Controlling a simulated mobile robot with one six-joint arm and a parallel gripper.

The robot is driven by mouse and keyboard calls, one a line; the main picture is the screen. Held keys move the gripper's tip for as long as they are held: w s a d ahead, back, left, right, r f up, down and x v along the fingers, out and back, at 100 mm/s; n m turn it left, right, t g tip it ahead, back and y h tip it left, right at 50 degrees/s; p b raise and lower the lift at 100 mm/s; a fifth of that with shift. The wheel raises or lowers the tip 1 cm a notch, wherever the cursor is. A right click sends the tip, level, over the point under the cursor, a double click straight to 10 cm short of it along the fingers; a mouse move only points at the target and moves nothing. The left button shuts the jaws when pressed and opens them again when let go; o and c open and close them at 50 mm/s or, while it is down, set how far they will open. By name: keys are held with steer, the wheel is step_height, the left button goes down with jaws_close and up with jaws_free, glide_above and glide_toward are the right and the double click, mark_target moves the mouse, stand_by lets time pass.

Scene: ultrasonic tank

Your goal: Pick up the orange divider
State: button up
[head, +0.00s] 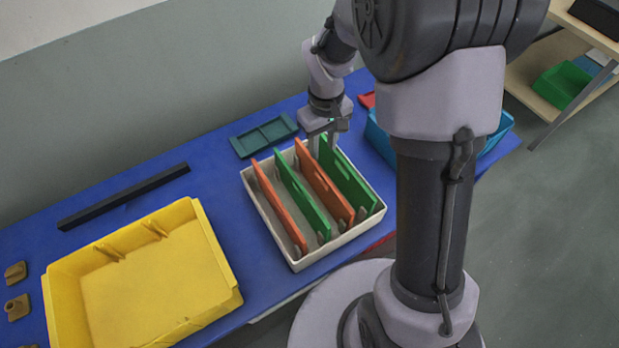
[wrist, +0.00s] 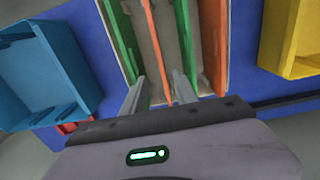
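A white tray (head: 347,235) holds upright dividers, alternating orange and green. One orange divider (head: 280,208) is at the tray's left; the other orange divider (head: 325,187) stands between the left green divider (head: 302,198) and the right green divider (head: 349,177). My gripper (head: 323,143) is at the tray's far end, over the right-hand orange divider. In the wrist view my gripper (wrist: 159,78) has its fingers apart, with that orange divider (wrist: 153,35) running between their lines. I see no contact; the exact finger depth is unclear.
A yellow bin (head: 215,250) stands left of the tray. A blue bin (head: 378,137) is to the right, partly behind my arm. A flat teal tray (head: 263,137) lies behind, a black bar (head: 125,196) at back left. Brown pieces (head: 16,306) lie far left.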

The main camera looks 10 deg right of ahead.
mark_target(322, 177)
steer(key=f+b, duration=0.1)
steer(key=f, duration=0.2)
steer(key=f+b, duration=0.1)
steer(key=f, duration=0.2)
steer(key=f+b, duration=0.1)
steer(key=f, duration=0.3)
steer(key=shift+d, duration=0.25)
steer(key=f+b, duration=0.2)
steer(key=f, duration=0.1)
steer(key=f+b, duration=0.1)
steer(key=f, duration=0.1)
steer(key=shift+s+a+f, duration=0.15)
steer(key=shift+s, duration=0.15)
jaws_close()
